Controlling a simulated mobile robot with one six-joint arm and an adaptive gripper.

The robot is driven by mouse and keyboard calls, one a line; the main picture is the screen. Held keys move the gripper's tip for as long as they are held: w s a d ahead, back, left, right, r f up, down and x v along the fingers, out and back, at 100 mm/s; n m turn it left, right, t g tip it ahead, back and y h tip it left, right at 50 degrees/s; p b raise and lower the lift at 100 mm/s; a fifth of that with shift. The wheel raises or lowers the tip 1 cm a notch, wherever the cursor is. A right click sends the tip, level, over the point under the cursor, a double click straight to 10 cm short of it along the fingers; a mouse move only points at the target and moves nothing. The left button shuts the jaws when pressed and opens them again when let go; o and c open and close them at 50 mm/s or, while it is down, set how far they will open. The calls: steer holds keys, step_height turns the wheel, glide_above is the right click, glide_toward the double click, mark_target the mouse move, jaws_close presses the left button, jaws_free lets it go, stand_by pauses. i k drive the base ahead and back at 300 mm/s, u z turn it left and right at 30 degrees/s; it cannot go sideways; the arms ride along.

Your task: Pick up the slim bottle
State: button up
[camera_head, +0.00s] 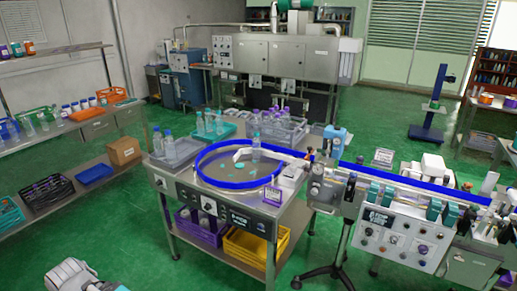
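Several clear bottles stand on the steel machine table, and I cannot tell for certain which is the slim bottle. A tall, narrow clear bottle (256,143) stands upright at the back of the blue-rimmed round turntable (240,184). Blue-capped bottles (158,139) stand in a grey tray (185,152) at the table's left. More clear bottles (209,121) stand in a teal tray behind. Purple-capped bottles (285,114) stand in a clear crate at the back right. A grey-white part of my arm shows at the bottom left; my gripper's fingers are not visible.
A blue-edged conveyor (415,184) with a control panel (395,235) runs right from the turntable. Steel shelves (70,140) with bottles and bins line the left. A purple crate (201,226) and yellow crate (254,247) sit under the table. Green floor is clear in front.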

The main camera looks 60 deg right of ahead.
mark_target(256, 142)
steer(key=z, duration=0.1)
steer(key=k, duration=1.45)
steer(key=z, duration=1.75)
steer(key=i, duration=0.75)
steer(key=z, duration=0.05)
